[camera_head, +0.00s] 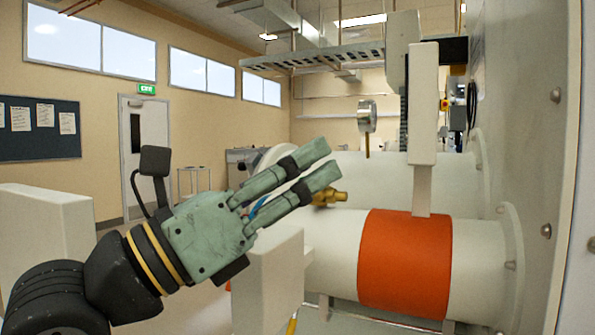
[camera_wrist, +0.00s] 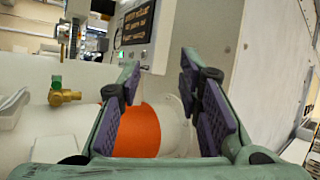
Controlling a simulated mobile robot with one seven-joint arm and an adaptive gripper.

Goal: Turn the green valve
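The green valve (camera_wrist: 57,83) shows in the wrist view as a small green handle on a brass body (camera_wrist: 66,97). It sits on the white cylinder, left of my fingers. In the head view the brass body (camera_head: 330,198) shows just below and behind my fingers, and I cannot make out the green handle there. My gripper (camera_head: 329,162) points up and right in the head view. Its fingers are apart with nothing between them; the gap also shows in the wrist view (camera_wrist: 160,70). I see no contact with the valve.
A white cylinder with an orange band (camera_head: 405,262) lies right of my gripper, against a pale wall panel (camera_head: 530,130). A white upright block (camera_head: 268,275) stands below my fingers. A round gauge (camera_head: 367,116) is behind. A control panel (camera_wrist: 137,25) shows in the wrist view.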

